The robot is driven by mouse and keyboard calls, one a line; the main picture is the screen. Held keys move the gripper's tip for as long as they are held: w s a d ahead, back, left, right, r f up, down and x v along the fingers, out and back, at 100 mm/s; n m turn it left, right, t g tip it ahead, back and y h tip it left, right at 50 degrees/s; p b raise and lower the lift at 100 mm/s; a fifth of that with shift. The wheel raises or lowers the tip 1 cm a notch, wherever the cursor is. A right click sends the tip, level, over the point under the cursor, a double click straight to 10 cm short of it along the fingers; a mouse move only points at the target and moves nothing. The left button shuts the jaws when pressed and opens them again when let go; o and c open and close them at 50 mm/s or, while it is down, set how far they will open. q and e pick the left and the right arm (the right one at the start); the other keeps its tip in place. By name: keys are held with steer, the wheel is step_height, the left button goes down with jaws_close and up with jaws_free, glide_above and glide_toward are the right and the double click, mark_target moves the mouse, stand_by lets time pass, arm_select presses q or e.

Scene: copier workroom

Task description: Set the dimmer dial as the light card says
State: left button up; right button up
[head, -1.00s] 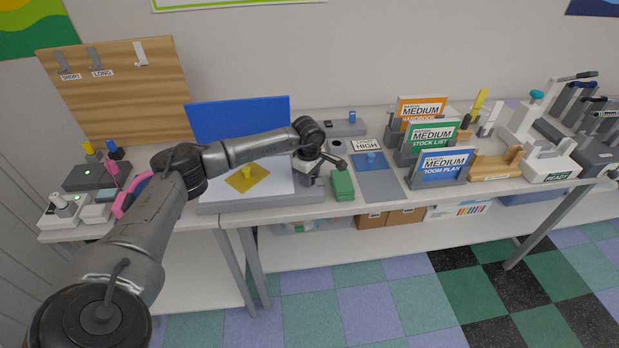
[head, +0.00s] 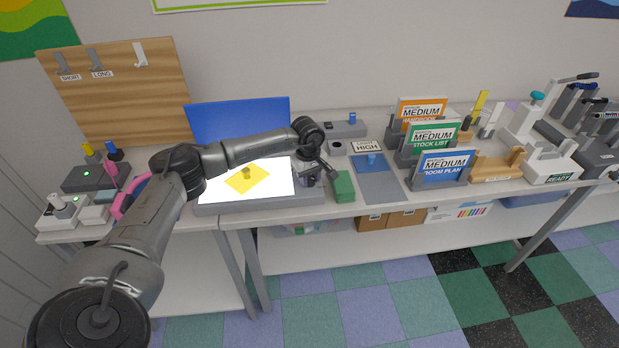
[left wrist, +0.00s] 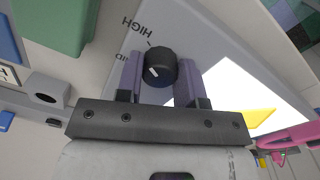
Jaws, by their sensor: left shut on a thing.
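The dimmer dial (left wrist: 160,66) is a dark round knob with a white mark, on the right end of the grey light box (head: 260,203). The labels HIGH and MID show beside it in the left wrist view. My left gripper (head: 312,177) is shut on the dial, its two fingers on either side of it in the left wrist view (left wrist: 160,80). The white mark points toward the label side; I cannot tell exactly which label it meets. The light card (head: 367,146) reads HIGH and stands behind a blue pad. The panel (head: 219,187) glows bright white under a yellow sheet (head: 247,179).
A green block (head: 344,185) lies close to the right of my left gripper; it also shows in the left wrist view (left wrist: 60,20). A blue pad (head: 372,166) and booklet stands (head: 442,170) are further right. A blue upright board (head: 238,120) stands behind the panel.

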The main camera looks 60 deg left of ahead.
arm_select(q)
steer(key=o, duration=0.9)
steer(key=shift+s+r, duration=0.15)
steer(key=shift+r, duration=3.35)
steer(key=shift+s+r, duration=0.1)
steer(key=shift+r, duration=3.35)
